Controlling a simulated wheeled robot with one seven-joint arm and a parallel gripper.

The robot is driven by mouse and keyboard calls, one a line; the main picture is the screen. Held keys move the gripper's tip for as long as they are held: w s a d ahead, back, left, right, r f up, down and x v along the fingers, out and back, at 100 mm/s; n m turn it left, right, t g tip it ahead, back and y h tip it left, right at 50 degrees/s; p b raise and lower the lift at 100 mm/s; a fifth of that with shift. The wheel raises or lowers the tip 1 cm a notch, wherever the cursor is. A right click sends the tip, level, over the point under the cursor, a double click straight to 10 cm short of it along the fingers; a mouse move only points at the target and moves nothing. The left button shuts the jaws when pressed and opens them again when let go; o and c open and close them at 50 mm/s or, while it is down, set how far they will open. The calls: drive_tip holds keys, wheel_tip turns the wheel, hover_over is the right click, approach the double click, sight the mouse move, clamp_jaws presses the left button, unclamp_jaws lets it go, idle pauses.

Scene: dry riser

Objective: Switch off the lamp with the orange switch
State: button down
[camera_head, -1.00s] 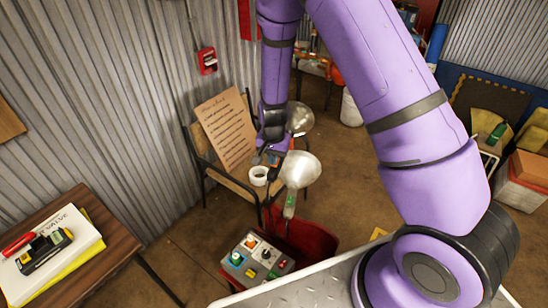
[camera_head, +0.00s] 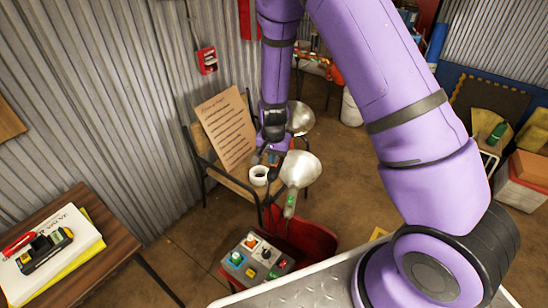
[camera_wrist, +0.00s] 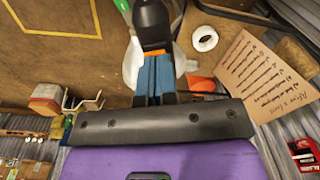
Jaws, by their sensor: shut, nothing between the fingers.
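A control box (camera_head: 262,262) with several coloured knobs sits low in the head view; an orange knob (camera_head: 251,241) is at its upper left. Two silver lamp shades show, a near one (camera_head: 300,169) with a green-marked handle (camera_head: 290,204) above the box and a far one (camera_head: 301,117). I cannot tell which are lit. My gripper (camera_head: 270,158) is shut and empty, left of the near shade and above the box in the picture.
A chair (camera_head: 237,189) against the corrugated wall holds a written board (camera_head: 226,130) and a white tape roll (camera_head: 259,175), close to my gripper. A wooden table (camera_head: 112,255) stands at left.

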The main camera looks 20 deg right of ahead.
drive_tip(key=shift+s+a+f, duration=0.25)
drive_tip(key=shift+s+f, duration=0.3)
drive_tip(key=shift+w+d+r, duration=0.2)
drive_tip(key=shift+w+d, duration=0.3)
drive_tip(key=shift+w, duration=0.15)
drive_tip(key=shift+w+d, duration=0.1)
drive_tip(key=shift+w+r, duration=0.2)
drive_tip(key=shift+r, duration=0.2)
wheel_tip(320, 180, up, 14)
drive_tip(key=s, duration=0.1)
drive_tip(key=shift+a, duration=0.45)
